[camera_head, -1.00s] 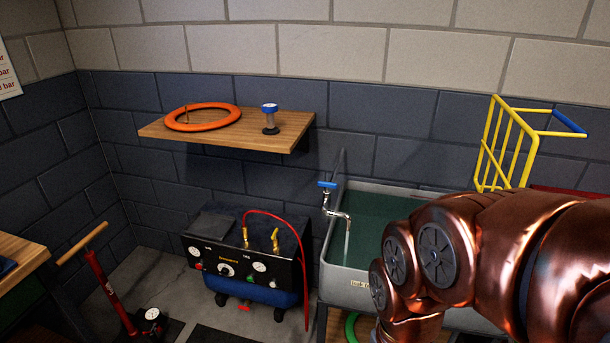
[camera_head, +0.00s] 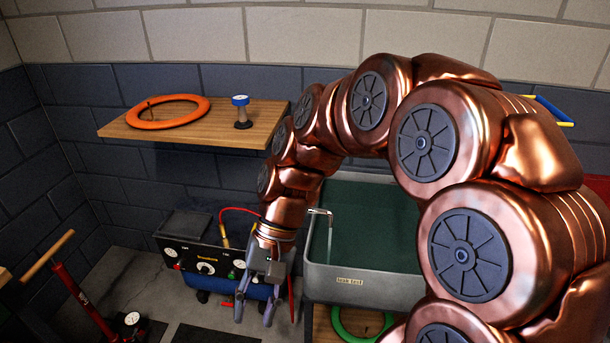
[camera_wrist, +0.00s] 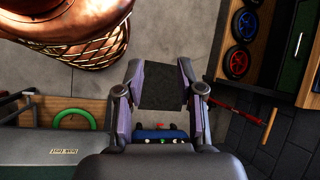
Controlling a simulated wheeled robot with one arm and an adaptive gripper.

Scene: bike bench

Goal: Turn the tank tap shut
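The grey tank (camera_head: 350,285) is at the right of the head view, filled with dark green water, with a label on its front. The tap's metal spout (camera_head: 320,211) shows at the tank's left end, with a thin stream of water running down from it. The tap's blue handle is hidden behind my arm. My gripper (camera_head: 253,320) points down in front of the compressor, left of the tank and below the spout. Its fingers are apart and empty; they also show spread in the wrist view (camera_wrist: 161,72). The wrist view shows the tank's front at lower left (camera_wrist: 60,152), no tap visible.
The compressor (camera_head: 200,258) with gauges and a red hose stands behind my gripper. A wooden shelf (camera_head: 190,132) above holds an orange ring (camera_head: 168,112) and a blue-topped item (camera_head: 241,112). A red floor pump (camera_head: 88,300) stands at left. A green ring (camera_head: 360,325) lies below the tank.

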